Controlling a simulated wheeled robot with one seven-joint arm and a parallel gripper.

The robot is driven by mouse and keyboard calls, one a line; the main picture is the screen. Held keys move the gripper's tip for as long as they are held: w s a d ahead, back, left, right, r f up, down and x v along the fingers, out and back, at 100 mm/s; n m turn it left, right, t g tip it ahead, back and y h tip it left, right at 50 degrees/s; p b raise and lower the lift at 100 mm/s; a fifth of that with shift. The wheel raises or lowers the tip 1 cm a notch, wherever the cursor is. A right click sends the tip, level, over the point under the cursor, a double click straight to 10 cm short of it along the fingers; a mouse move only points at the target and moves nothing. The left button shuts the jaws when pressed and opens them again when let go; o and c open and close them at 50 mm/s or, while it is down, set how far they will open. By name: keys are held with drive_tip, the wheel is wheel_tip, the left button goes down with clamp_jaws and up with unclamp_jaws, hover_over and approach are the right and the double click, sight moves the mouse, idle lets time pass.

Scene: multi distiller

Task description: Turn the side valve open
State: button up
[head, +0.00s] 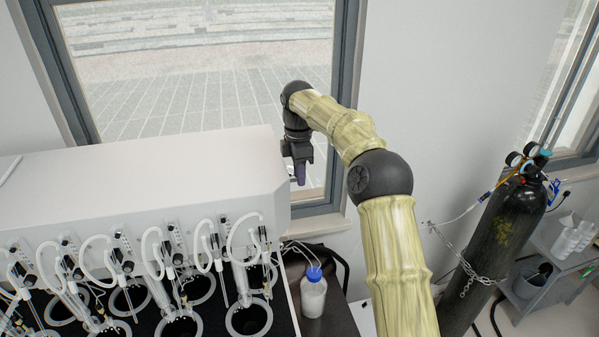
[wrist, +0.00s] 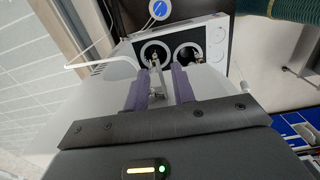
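The distiller is a long white box (head: 150,180), and my gripper (head: 300,178) hangs beside its right end, pointing down. In the wrist view, my gripper (wrist: 163,74) shows two purple fingers with a clear gap between them. A metallic valve with a lever (wrist: 157,76) lies in that gap, nearer the left finger; I cannot tell whether either finger touches it. It comes from the left of two dark, white-ringed round openings in the white side panel. A second fitting shows in the right opening (wrist: 188,54), beyond the right finger. In the head view the valve is hidden.
A bottle with a blue cap (head: 313,292) stands on the dark bench below my arm, with thin tubes running to it. Glassware and hoses (head: 160,260) line the distiller's front. A black gas cylinder (head: 497,250) is chained at the right. A window is behind my gripper.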

drive_tip(key=shift+r, duration=3.75)
drive_tip(key=shift+a+f, duration=0.1)
drive_tip(key=shift+a, duration=0.05)
